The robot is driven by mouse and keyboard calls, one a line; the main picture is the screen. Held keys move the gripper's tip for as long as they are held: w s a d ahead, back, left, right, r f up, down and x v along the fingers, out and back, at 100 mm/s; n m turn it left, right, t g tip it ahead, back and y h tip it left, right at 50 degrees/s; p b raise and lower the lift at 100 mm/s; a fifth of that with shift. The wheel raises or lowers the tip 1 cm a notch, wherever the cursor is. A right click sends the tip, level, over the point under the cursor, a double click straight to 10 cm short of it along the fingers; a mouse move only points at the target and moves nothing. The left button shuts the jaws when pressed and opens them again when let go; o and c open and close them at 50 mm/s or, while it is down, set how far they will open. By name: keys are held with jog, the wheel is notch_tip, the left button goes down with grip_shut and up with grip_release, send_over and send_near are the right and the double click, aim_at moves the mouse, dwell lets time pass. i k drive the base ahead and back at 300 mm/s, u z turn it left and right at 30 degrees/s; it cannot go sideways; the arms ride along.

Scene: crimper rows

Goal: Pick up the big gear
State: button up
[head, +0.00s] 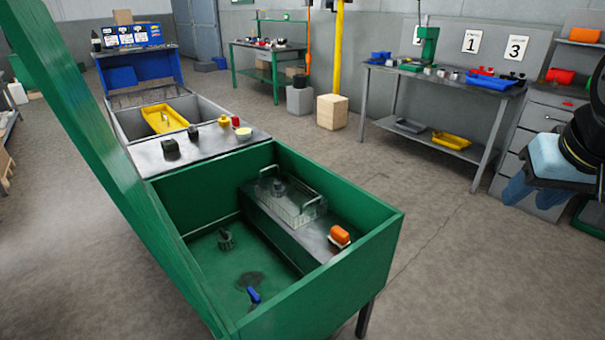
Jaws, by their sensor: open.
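The big gear cannot be singled out with certainty. A dark grey, gear-like part (226,239) lies on the floor of the open green bin (320,275), left of a raised metal shelf. Another dark round part (279,188) sits in a clear tray with handles on that shelf; its teeth are too small to make out. My gripper (530,195), light blue with darker blue fingers, is at the right edge, partly cut off. It is open, appears empty, and is well apart from the bin and both parts.
The bin's green lid (100,130) stands raised at the left. A blue-handled tool (254,295) and an orange-topped item (340,235) are in the bin. Small parts stand on the metal top (205,150) behind. Floor right of the bin is clear.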

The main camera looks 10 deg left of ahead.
aim_at(278, 190)
jog(key=u, duration=0.1)
jog(key=i, duration=1.25)
jog(key=u, duration=0.4)
